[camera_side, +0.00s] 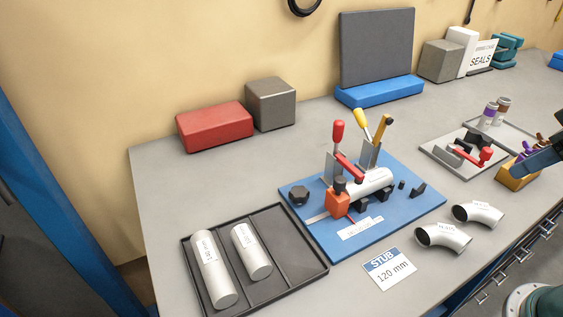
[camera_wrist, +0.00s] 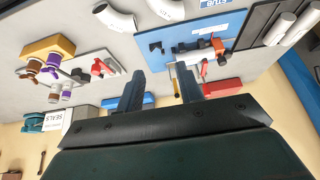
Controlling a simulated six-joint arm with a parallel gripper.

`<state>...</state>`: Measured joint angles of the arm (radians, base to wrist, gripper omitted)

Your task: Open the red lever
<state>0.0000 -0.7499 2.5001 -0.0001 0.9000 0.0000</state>
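The red lever (camera_side: 338,132) has its red handle standing upright on the clamp fixture, beside a yellow-handled lever (camera_side: 361,118). A silver tube (camera_side: 374,181) lies in the fixture, with an orange block (camera_side: 337,203) at its near-left end. The fixture stands on a blue plate (camera_side: 415,205). In the wrist view the red lever (camera_wrist: 204,68) shows beyond the right finger, small and partly hidden. My gripper (camera_wrist: 160,69) is open and empty, its fingers well apart. In the side view it is at the right edge, away from the fixture, and only partly in frame.
A grey plate (camera_side: 435,155) with another red-handled clamp (camera_side: 485,156) lies right of the fixture. Two pipe elbows (camera_side: 443,237) and a STUB card (camera_side: 390,270) lie in front. A dark tray (camera_side: 290,265) holds two tubes. Red, grey and blue blocks stand behind.

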